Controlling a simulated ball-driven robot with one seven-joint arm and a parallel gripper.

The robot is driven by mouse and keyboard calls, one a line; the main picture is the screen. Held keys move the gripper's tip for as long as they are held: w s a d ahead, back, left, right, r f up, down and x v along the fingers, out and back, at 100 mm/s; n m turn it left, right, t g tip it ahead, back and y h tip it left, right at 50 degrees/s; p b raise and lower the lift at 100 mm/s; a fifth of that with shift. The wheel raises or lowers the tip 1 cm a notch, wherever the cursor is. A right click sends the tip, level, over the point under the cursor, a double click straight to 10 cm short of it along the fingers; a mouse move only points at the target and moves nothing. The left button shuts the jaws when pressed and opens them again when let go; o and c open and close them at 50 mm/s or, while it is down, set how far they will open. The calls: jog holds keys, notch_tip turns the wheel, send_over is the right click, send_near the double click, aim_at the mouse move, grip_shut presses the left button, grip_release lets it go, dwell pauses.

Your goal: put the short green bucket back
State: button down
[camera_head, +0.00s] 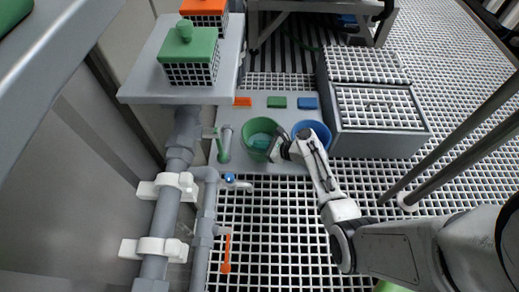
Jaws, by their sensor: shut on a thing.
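The green bucket (257,127) is on the grey panel at the middle of the view, with something teal inside it. My gripper (274,148) is at the bucket's lower right rim and is shut on it. The fingertips are small and partly hidden by my own wrist. A blue bucket (324,132) stands just to the right, partly behind my arm. I cannot tell whether the green bucket touches the panel.
The grey panel (285,169) carries an orange block (243,101), a green block (277,102) and a blue block (307,102) behind the buckets. A grey box (378,144) stands right. Pipes (176,160) and a green-handled valve (219,150) are left. Open grating (270,225) lies in front.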

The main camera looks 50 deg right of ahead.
jog(key=shift+f, duration=0.3)
jog(key=c, duration=1.3)
grip_release()
